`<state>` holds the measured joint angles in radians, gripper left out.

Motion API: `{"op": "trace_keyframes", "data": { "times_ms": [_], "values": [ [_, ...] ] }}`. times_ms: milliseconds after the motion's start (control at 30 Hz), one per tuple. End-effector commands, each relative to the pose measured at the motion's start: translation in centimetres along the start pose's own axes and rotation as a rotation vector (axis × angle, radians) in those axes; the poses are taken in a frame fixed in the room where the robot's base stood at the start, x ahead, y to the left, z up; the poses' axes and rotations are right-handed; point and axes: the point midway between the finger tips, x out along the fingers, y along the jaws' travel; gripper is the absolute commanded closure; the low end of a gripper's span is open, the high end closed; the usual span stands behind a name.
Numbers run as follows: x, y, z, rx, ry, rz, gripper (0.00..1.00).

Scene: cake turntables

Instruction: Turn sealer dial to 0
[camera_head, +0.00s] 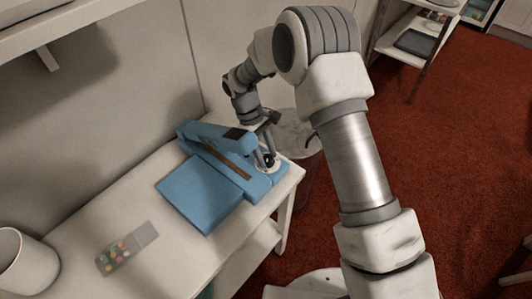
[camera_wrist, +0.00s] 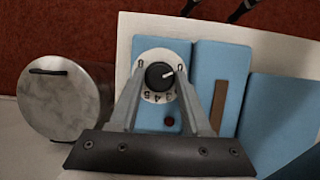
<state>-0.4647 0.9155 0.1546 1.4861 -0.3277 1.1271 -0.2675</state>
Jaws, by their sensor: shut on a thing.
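The blue sealer (camera_head: 213,150) lies on the white table, with its long arm at the back and a flat plate in front. Its dial (camera_wrist: 160,76) has a black knob on a white numbered face, near the sealer's right end in the head view (camera_head: 268,161). The knob's white mark points right and slightly up in the wrist view, near a character at the face's right edge that is hard to read. My gripper (camera_wrist: 161,84) comes down over the dial, its two fingers on either side of the knob and shut on it.
A round bin with a marbled lid (camera_wrist: 64,98) stands beside the table end, close to my gripper. A white mug (camera_head: 26,264) and a small card with coloured dots (camera_head: 126,249) are on the table. The wall is close behind the sealer.

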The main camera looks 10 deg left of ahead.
Motion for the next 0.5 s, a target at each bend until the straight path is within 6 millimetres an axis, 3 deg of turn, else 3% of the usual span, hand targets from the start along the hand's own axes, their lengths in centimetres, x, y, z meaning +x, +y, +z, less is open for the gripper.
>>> {"op": "trace_keyframes", "data": {
  "times_ms": [400, 433, 500],
  "values": [
    [0.25, -0.05, 0.10, -0.009, -0.005, 0.001, 1.00],
    [0.25, -0.05, 0.10, -0.008, -0.006, 0.001, 0.46],
    [0.22, -0.05, 0.09, -0.008, -0.005, 0.001, 0.40]
  ]
}}
